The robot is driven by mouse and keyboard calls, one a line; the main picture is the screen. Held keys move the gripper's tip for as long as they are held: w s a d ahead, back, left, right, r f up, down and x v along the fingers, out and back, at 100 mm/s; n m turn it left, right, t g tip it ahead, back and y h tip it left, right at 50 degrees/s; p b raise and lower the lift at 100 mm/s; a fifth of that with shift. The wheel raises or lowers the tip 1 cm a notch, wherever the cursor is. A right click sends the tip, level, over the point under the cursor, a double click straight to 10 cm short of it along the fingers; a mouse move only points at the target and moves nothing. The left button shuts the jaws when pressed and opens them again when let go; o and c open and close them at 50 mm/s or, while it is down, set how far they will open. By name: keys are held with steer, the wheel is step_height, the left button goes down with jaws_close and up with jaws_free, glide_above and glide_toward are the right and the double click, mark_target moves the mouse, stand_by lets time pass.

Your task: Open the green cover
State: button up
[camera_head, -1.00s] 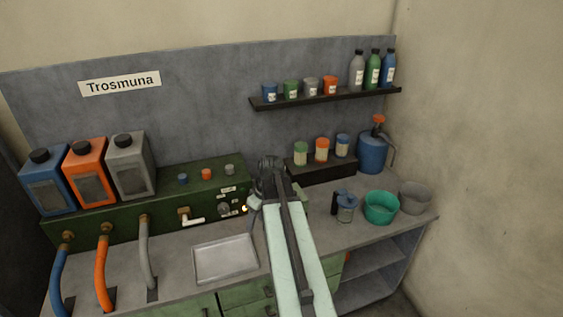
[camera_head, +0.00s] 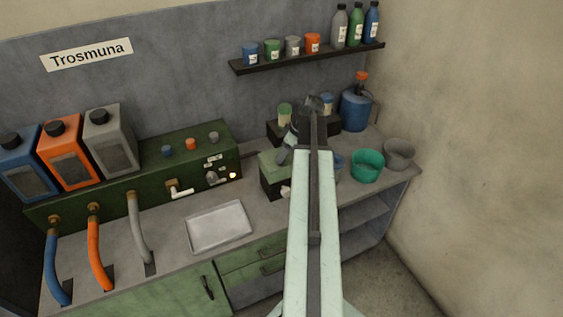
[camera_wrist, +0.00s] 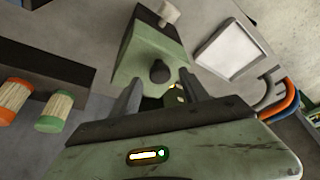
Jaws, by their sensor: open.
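The green cover (camera_wrist: 150,48) is the sloped green top of a small dark box, with a round black knob (camera_wrist: 159,71) on it and a pale knob on the box's far end in the wrist view. In the head view the cover (camera_head: 271,160) shows on the worktop just right of the long green panel, partly hidden by my arm. My gripper (camera_wrist: 160,95) is open and empty. Its two fingers stand either side of the black knob in the wrist picture; whether they touch it I cannot tell. In the head view my gripper (camera_head: 285,152) is over the cover.
A metal tray (camera_head: 219,227) lies left of the box. A teal bowl (camera_head: 367,166), a grey bucket (camera_head: 399,153) and a blue jug (camera_head: 355,110) stand at the right. A shelf (camera_head: 308,60) hangs above.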

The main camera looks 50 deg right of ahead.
steer(key=shift+b+x, duration=0.35)
steer(key=shift+x, duration=0.65)
steer(key=shift+r, duration=0.1)
steer(key=shift+s, duration=0.1)
jaws_close()
stand_by(0.3)
